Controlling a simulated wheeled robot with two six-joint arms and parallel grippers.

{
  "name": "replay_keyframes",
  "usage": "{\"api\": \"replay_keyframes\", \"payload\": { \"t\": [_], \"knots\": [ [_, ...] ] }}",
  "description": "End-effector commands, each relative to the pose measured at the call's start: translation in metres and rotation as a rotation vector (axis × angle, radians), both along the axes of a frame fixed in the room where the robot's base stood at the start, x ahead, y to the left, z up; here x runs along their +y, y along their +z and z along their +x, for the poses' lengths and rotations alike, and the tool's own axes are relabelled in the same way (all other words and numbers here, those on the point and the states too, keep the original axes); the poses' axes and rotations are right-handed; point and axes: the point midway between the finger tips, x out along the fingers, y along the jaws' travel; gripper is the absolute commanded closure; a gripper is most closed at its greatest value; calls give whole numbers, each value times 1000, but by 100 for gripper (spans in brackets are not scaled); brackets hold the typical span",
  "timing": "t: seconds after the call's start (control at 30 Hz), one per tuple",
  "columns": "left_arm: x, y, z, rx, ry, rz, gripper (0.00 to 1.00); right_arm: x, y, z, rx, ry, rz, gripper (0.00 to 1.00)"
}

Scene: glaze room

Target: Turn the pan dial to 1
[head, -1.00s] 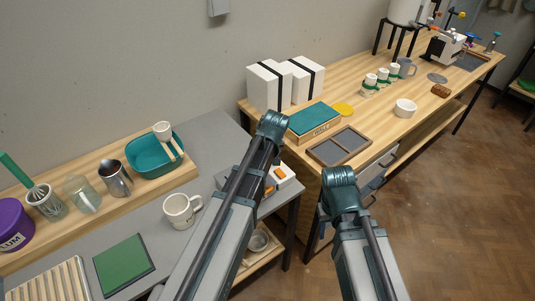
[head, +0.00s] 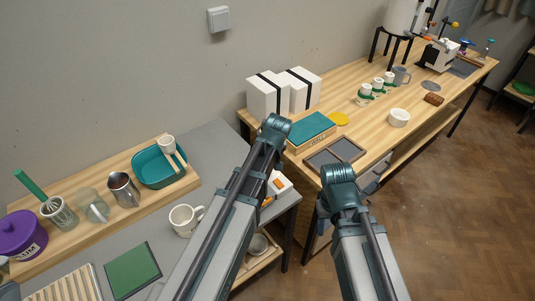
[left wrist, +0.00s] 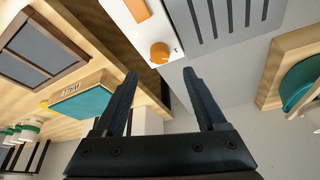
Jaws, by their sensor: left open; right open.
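The orange round dial (left wrist: 160,52) sits on a white panel with small dark marks beside it. An orange part (left wrist: 138,10) lies farther along the same white unit. In the head view the white unit (head: 280,184) shows only partly behind my left arm. My left gripper (left wrist: 160,76) is open and empty, its fingertips either side of the dial in the picture and apart from it. In the head view that gripper is hidden by its own arm. My right gripper (head: 322,220) is open, mostly hidden by its wrist, near the wooden bench's front edge.
A grey slotted surface (left wrist: 225,20) adjoins the white unit. A white mug (head: 185,220) stands left of my left arm on the grey table. The wooden bench holds a teal-topped box (head: 312,130), a grey-panelled tray (head: 335,154) and white boxes (head: 268,97).

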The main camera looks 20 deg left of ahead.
Motion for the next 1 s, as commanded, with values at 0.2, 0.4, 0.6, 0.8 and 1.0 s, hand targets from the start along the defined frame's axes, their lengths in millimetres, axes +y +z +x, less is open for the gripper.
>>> {"api": "replay_keyframes", "payload": {
  "t": [0.2, 0.4, 0.6, 0.8, 1.0],
  "knots": [
    [-7, 41, -13, 0, -1, 0, 27, 0, 41, 0, 0, 0, 0, 50],
    [-11, 54, -19, 0, 0, 1, 27, 0, 54, 0, 0, 1, 0, 50],
    [-11, 53, -19, 0, 0, 1, 27, 0, 53, 0, 0, 1, 0, 50],
    [-11, 53, -19, 0, 0, 0, 27, 0, 53, 0, 0, 1, 0, 50],
    [-18, 51, -29, 23, -38, 5, 27, 0, 53, 0, 0, 1, 0, 50]
  ]
}}
